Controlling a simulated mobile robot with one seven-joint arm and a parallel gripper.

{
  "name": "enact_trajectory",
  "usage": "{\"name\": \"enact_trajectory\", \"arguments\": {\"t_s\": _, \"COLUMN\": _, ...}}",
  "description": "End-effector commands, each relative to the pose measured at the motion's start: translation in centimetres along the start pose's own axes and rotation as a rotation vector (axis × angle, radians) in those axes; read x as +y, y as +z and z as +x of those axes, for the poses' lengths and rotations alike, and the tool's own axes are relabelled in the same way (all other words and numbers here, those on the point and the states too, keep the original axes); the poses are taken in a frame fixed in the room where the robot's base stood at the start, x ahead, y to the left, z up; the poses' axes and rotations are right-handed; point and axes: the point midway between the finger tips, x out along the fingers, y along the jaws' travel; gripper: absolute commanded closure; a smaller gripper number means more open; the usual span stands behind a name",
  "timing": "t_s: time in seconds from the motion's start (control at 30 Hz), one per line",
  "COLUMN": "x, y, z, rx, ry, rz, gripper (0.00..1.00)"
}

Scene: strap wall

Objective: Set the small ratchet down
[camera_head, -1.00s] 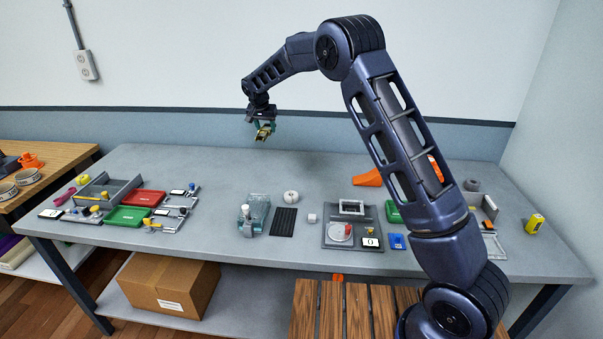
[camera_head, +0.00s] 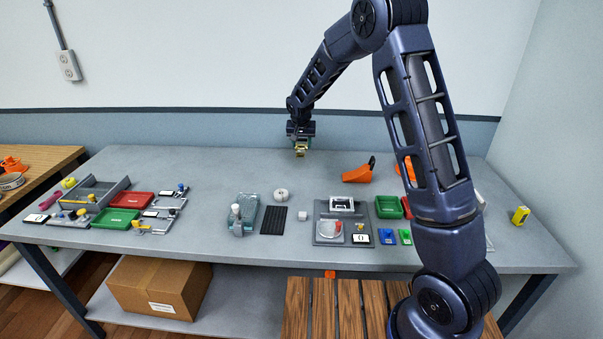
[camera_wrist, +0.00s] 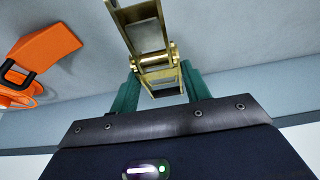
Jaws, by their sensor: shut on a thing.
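My gripper (camera_head: 301,146) is at the back of the grey table (camera_head: 225,165), above its surface. It is shut on the small ratchet (camera_head: 300,152), a brassy metal piece. In the wrist view the ratchet (camera_wrist: 157,70) sits between the green fingers (camera_wrist: 160,90), and its far end runs out of the top of the picture. It seems clear of the tabletop, though the gap is hard to judge.
An orange tool (camera_head: 358,173) with a dark handle lies right of my gripper. A white roll (camera_head: 281,194), a black ribbed mat (camera_head: 273,220) and a grey fixture tray (camera_head: 325,208) stand in front. The back middle and left of the table are bare.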

Motion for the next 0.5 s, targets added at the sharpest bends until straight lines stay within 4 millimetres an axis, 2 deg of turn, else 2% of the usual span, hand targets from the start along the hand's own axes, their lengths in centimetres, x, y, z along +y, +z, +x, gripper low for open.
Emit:
{"name": "enact_trajectory", "arguments": {"t_s": 0.1, "x": -0.1, "y": 1.1, "z": 2.5, "rx": -0.002, "ry": 0.001, "rz": -0.001, "gripper": 0.83}}
{"name": "enact_trajectory", "arguments": {"t_s": 0.3, "x": 0.0, "y": 2.6, "z": 6.4, "rx": -0.002, "ry": 0.001, "rz": -0.001, "gripper": 0.83}}
{"name": "enact_trajectory", "arguments": {"t_s": 0.5, "x": 0.0, "y": 3.5, "z": 8.6, "rx": 0.000, "ry": 0.000, "rz": 0.001, "gripper": 0.83}}
